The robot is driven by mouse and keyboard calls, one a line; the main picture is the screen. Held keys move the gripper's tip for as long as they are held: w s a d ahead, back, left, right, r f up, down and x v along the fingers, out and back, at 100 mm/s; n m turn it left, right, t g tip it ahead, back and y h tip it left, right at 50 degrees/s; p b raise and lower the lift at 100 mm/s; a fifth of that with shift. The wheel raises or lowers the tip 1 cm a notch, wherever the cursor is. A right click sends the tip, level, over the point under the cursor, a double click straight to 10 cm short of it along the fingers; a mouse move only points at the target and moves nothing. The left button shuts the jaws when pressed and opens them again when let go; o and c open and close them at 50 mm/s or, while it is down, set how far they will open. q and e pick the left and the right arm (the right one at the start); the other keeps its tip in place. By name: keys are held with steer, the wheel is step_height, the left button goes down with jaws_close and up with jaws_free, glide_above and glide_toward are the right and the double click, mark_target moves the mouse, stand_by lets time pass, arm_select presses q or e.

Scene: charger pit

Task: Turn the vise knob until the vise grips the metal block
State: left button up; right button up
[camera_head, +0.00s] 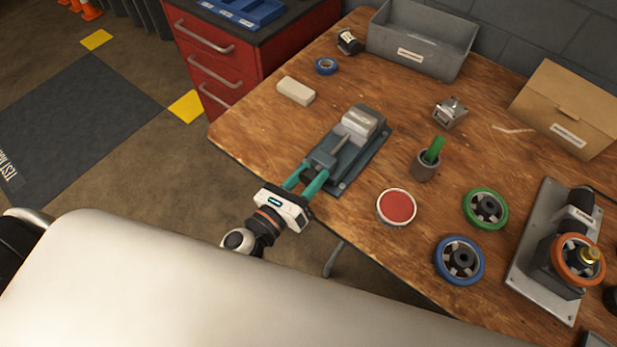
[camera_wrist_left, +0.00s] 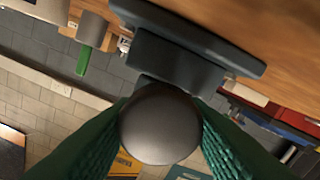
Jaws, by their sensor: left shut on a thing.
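The vise (camera_head: 372,152), with a dark blue-grey base, sits at the table's near left edge. A light grey metal block (camera_head: 358,124) sits at its far end; I cannot tell whether the jaws touch it. My left gripper (camera_head: 308,178) is at the vise's near end, its teal fingers shut on the knob. The round dark knob (camera_wrist_left: 160,125) fills the space between the fingers in the left wrist view, with the vise body behind it. In the head view the knob is mostly hidden by the fingers. My right gripper is not in view.
The wooden table (camera_head: 290,130) also holds a white block (camera_head: 296,91), blue tape (camera_head: 326,66), a cup with a green item (camera_head: 425,165), a red-topped round tin (camera_head: 397,207), green (camera_head: 486,209) and blue (camera_head: 459,260) wheels, and a grey bin (camera_head: 420,42).

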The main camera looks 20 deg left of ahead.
arm_select(q)
steer(key=shift+f+m, duration=0.1)
steer(key=shift+m, duration=0.4)
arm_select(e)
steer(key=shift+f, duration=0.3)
arm_select(q)
steer(key=o, duration=1)
steer(key=shift+c, duration=0.2)
steer(key=shift+a, duration=0.15)
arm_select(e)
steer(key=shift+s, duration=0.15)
